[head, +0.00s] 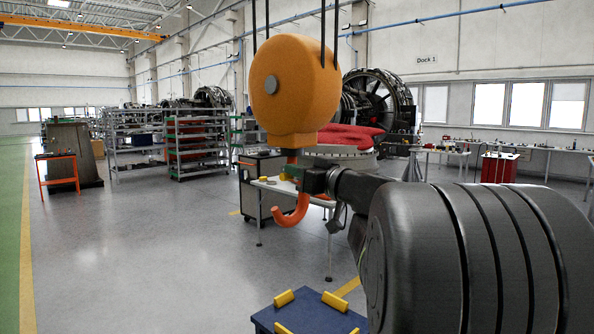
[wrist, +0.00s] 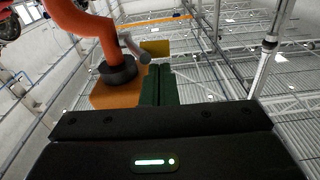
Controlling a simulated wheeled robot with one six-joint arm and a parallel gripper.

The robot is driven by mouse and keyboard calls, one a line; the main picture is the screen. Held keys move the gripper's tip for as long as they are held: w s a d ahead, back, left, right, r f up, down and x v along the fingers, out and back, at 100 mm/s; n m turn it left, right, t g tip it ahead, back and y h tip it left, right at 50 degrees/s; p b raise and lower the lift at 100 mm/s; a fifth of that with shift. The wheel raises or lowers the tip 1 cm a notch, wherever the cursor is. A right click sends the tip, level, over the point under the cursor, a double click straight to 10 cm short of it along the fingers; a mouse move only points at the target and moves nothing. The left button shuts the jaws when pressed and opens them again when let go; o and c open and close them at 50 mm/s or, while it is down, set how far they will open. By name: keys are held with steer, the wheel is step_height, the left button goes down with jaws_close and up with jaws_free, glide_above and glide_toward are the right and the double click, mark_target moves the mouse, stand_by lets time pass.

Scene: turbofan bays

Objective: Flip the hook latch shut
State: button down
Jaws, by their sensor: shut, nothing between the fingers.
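An orange hoist block (head: 295,85) hangs from dark lines in the head view, with a red-orange hook (head: 291,212) below it. The hook (wrist: 88,22) also shows in the wrist view, rising from a black collar (wrist: 117,76). A short grey lever (wrist: 131,44) sticks out beside the hook, with a yellow plate (wrist: 155,47) close to it; these look like the latch. My gripper (head: 296,173) is at the hook's right side. Its dark green fingers (wrist: 158,70) are together and empty, tips by the lever and plate. I cannot tell whether they touch.
A blue stand with yellow blocks (head: 310,312) is below the hook. A white worktable (head: 290,190) and a dark cart (head: 250,190) stand behind it. An engine (head: 378,100) is further back. The floor at left is open.

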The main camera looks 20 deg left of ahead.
steer(key=shift+f, duration=0.1)
steer(key=shift+f+b, duration=0.2)
steer(key=shift+b, duration=0.5)
